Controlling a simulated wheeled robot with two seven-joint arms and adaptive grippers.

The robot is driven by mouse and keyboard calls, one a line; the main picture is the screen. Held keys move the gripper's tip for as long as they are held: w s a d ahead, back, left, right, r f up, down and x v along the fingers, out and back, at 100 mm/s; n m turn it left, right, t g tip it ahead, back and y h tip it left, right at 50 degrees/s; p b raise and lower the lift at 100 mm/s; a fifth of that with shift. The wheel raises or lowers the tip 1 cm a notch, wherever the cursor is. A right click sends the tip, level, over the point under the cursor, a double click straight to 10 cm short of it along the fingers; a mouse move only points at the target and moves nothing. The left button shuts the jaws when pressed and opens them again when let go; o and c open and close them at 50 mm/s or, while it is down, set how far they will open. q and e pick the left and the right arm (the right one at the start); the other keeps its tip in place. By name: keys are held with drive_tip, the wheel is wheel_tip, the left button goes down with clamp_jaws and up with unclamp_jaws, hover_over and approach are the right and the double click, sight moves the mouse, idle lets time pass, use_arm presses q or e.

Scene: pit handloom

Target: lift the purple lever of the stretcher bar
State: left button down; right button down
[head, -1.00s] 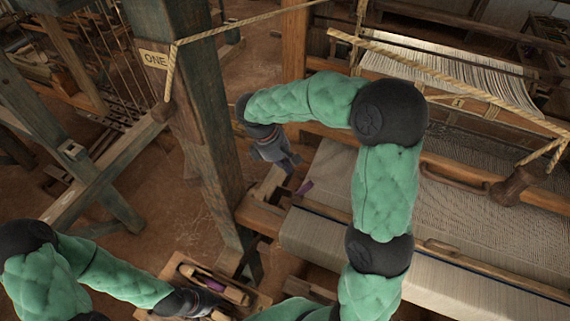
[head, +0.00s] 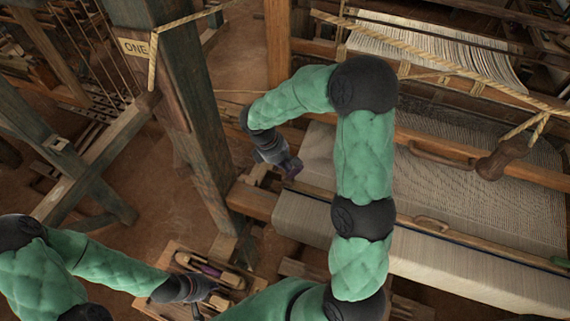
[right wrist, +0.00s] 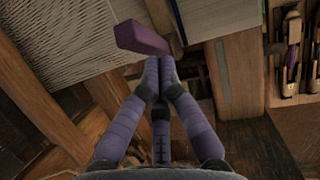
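The purple lever (right wrist: 142,38) of the stretcher bar shows as a block just beyond the fingertips in the right wrist view. In the head view the lever (head: 293,168) is a small purple patch at the left end of the cloth. My right gripper (right wrist: 160,66) has its purple fingers drawn together, tips at the lever's near lower side; whether they touch it I cannot tell. The right gripper (head: 284,163) partly covers the lever in the head view. My left gripper (head: 208,287) is low over a wooden tray, its fingers too small to read.
The wooden tray (head: 172,258) at the bottom holds a shuttle with purple thread (head: 203,268). A thick loom post (head: 185,110) stands left of my right gripper. Woven cloth (head: 470,255) spreads to the right. A wooden handle (head: 497,163) hangs on a rope at the right.

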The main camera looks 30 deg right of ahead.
drive_tip(key=shift+s+d+f+t+y+b, duration=0.1)
drive_tip(key=shift+s+d+t+y+b, duration=0.15)
drive_tip(key=shift+t+y+b, duration=0.3)
drive_tip(key=shift+s+d+b, duration=0.3)
drive_tip(key=shift+s+b, duration=0.1)
drive_tip(key=shift+w+a, duration=0.1)
drive_tip(key=shift+w, duration=0.05)
drive_tip(key=shift+w+a, duration=0.45)
drive_tip(key=shift+w, duration=0.05)
drive_tip(key=p+v, duration=0.6)
drive_tip(key=v, duration=0.4)
drive_tip(key=shift+w+a+f+p, duration=0.2)
drive_tip(key=shift+w+a+p, duration=0.15)
drive_tip(key=shift+a, duration=0.05)
